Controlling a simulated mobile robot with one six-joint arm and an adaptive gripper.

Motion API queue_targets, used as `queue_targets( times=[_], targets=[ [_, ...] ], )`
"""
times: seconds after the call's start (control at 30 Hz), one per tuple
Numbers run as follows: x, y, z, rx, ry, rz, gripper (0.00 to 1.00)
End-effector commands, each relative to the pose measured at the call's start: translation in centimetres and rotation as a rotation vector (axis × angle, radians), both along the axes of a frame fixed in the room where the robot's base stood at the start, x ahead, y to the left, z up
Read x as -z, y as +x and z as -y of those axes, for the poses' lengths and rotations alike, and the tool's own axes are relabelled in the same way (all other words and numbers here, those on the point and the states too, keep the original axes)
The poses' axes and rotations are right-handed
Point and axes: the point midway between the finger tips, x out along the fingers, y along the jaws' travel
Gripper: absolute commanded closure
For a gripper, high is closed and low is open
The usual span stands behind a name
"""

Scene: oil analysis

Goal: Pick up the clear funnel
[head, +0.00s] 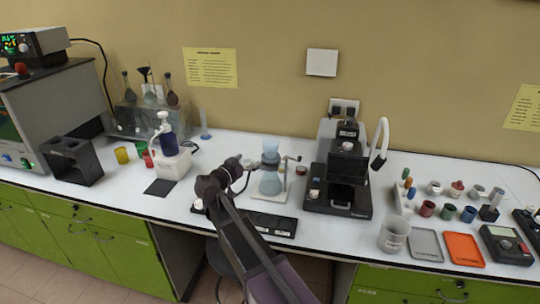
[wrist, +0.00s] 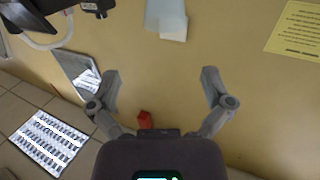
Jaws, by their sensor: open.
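The clear, bluish funnel (head: 270,150) sits upright above a clear flask (head: 271,183) on a small stand near the middle of the bench in the head view. My gripper (head: 243,170) is just left of the funnel and flask, apart from them as far as I can tell. In the wrist view my gripper (wrist: 161,78) has its fingers spread wide with nothing between them. A pale blue translucent shape (wrist: 164,14) is at the top of that view; I cannot tell whether it is the funnel.
A black microscope-like instrument (head: 342,175) stands close right of the stand. A white dispenser with a dark bottle (head: 168,144) is to the left. A grey beaker (head: 393,236), an orange tray (head: 464,249) and several small cups are further right. The wall is behind.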

Motion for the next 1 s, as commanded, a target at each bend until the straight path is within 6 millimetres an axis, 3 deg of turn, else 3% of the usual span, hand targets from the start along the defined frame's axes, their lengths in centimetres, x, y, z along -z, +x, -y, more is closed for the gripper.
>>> queue_targets(
  times=[0.13, 0.53, 1.0],
  targets=[
    [-0.5, 0.3, -0.9, -0.016, -0.004, 0.036, 0.00],
    [-0.5, 0.4, -0.7, -0.015, -0.004, 0.035, 0.00],
    [-0.4, 4.8, 2.9, -0.013, -0.004, 0.035, 0.00]
  ],
)
